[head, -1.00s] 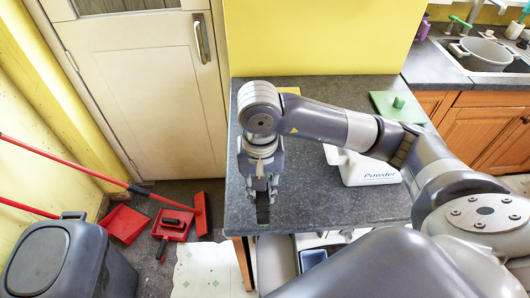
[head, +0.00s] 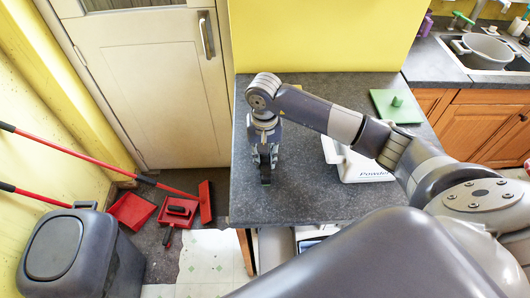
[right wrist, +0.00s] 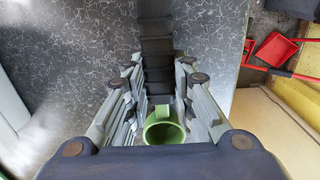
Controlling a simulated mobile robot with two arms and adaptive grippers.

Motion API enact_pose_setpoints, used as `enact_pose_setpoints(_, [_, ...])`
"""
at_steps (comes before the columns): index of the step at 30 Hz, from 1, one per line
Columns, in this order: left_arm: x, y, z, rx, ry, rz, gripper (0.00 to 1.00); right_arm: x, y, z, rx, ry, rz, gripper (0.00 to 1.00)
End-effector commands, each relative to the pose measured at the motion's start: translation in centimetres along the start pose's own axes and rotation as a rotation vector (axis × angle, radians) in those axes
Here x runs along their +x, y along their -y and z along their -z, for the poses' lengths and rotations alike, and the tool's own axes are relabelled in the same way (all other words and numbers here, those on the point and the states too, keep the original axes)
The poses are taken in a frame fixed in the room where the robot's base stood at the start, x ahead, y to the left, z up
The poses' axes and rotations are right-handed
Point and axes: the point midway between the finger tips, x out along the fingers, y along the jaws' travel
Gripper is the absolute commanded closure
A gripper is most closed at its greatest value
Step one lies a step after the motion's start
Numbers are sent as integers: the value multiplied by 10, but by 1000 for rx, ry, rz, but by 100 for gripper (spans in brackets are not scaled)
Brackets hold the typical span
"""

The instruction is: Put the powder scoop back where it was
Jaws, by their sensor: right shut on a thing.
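My right gripper (head: 265,160) hangs fingers-down over the left part of the dark counter (head: 310,200). In the right wrist view its fingers (right wrist: 160,85) are shut on the green powder scoop (right wrist: 163,131), whose round cup shows between them. The scoop is hidden in the head view. The white container marked "Powder" (head: 362,172) stands on the counter to the right of the gripper, partly behind my right arm. A green square lid with a knob (head: 397,106) lies on the counter behind it. My left gripper is not in view.
A yellow panel (head: 320,35) rises behind the counter. A sink with a grey pot (head: 483,52) is at the back right. A dark bin (head: 75,255) and red dustpans (head: 131,211) are on the floor at left. Counter around the gripper is clear.

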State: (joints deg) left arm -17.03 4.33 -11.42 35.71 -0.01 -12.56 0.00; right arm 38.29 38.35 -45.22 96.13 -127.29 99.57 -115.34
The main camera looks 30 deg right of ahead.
Motion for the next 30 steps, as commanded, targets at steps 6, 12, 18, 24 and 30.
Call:
enact_pose_setpoints(6, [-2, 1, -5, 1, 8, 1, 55, 4, 0, 0, 0, -2, 0, 100])
enact_pose_setpoints(12, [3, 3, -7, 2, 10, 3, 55, 7, 0, 1, 0, -2, 0, 100])
enact_pose_setpoints(18, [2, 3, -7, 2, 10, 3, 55, 7, 0, 0, 0, -1, 0, 57])
enact_pose_setpoints(24, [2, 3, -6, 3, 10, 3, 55, 7, 0, 0, 0, -1, 0, 57])
enact_pose_setpoints(30, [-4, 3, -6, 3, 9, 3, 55, 1, 0, 0, 0, -1, 0, 57])
